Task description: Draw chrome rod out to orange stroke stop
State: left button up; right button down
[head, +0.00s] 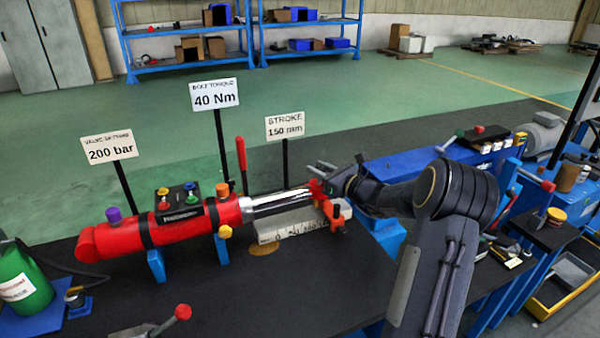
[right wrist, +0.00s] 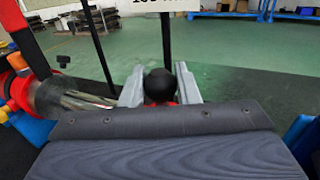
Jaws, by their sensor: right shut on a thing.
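The red cylinder (head: 175,225) lies on the dark bench in the head view. Its chrome rod (head: 275,204) sticks out to the right, ending in a red rod end (head: 317,188). The rod also shows at the left of the right wrist view (right wrist: 85,101). My right gripper (head: 320,172) is shut at the rod end. In the right wrist view its fingers (right wrist: 158,88) stand either side of a black ball knob (right wrist: 160,84) with red below. The orange stroke stop (head: 333,214) stands by the rod end; whether they touch is unclear. My left gripper is not in view.
A white scale (head: 296,225) lies below the rod. Signs on posts stand behind, including the 150 mm stroke sign (head: 285,126). A red lever (head: 241,160) rises behind the cylinder. A green bottle (head: 22,283) stands at left. A blue box (head: 415,165) lies beyond my right arm.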

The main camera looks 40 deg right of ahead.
jog(key=shift+s+d+r, duration=0.1)
jog(key=shift+s+d, duration=0.15)
jog(key=shift+d, duration=0.7)
jog(key=c, duration=1.1)
grip_release()
jog(key=shift+c, duration=0.2)
jog(key=s+d+b, duration=0.1)
jog(key=s, duration=0.6)
jog(key=shift+s, duration=0.4)
